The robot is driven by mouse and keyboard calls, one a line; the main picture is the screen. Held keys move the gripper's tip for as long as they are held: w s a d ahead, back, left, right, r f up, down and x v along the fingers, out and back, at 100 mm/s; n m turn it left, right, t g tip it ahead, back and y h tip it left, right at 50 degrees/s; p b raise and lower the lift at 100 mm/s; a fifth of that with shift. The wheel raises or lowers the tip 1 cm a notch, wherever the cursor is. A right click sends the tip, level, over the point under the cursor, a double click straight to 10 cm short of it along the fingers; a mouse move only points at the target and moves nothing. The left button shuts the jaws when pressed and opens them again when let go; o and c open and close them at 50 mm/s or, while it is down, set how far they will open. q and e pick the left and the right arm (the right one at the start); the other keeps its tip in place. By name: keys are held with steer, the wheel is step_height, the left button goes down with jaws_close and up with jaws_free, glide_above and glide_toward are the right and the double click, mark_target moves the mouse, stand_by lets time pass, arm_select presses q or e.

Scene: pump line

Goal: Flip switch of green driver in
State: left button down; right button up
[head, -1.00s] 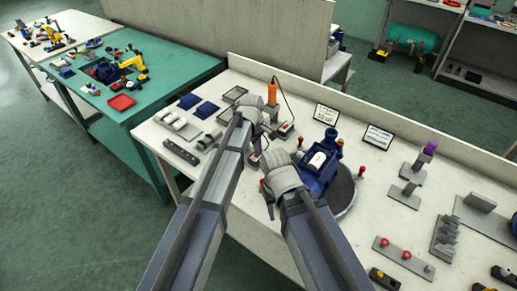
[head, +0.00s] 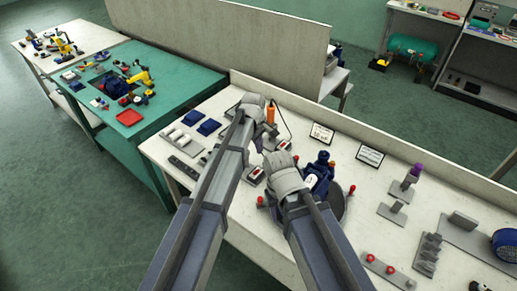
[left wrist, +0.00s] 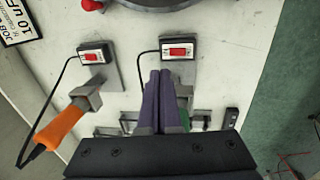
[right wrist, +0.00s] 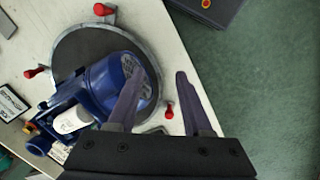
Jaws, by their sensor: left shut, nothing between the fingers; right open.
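In the left wrist view, a switch box with a red rocker (left wrist: 178,51) sits on the bench with a black cable. A bit of green (left wrist: 205,119), likely the green driver, shows behind my fingers and is mostly hidden. My left gripper (left wrist: 161,74) is shut and empty, its tips just short of that box in the picture; I cannot tell their height. A second red-rocker switch box (left wrist: 92,54) lies to its left, cabled to the orange driver (left wrist: 60,128). My right gripper (right wrist: 157,78) is open and empty, above the bench by the blue pump.
The blue pump (right wrist: 110,80) sits on a round dark turntable (right wrist: 70,55) with red knobs around it. Label cards (head: 321,133) stand along the back. Blue pads and grey trays lie left; red-ringed fixtures (head: 380,265) lie right.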

arm_select(q)
steer(key=r+p, duration=0.1)
steer(key=r, duration=0.1)
steer(key=r+p, duration=0.1)
steer(key=shift+w+d+r+p, duration=0.25)
steer(key=shift+r+p, duration=0.05)
steer(key=shift+r, duration=0.1)
arm_select(e)
step_height(320, 180, up, 4)
steer(key=shift+f, duration=0.1)
arm_select(q)
steer(key=s+a+m+y, duration=0.1)
steer(key=s+a+m, duration=0.6)
steer(key=s, duration=0.4)
steer(key=s+a+m, duration=0.4)
steer(key=s+a, duration=0.5)
steer(key=s, duration=0.3)
steer(key=s+d+f+m+g+y+b, duration=0.1)
steer(key=s+d+m, duration=0.2)
steer(key=d, duration=0.8)
steer(key=shift+s+f+m, duration=0.2)
steer(key=shift+s+m, duration=0.1)
steer(key=shift+s, duration=0.7)
arm_select(e)
steer(key=shift+f, duration=0.65)
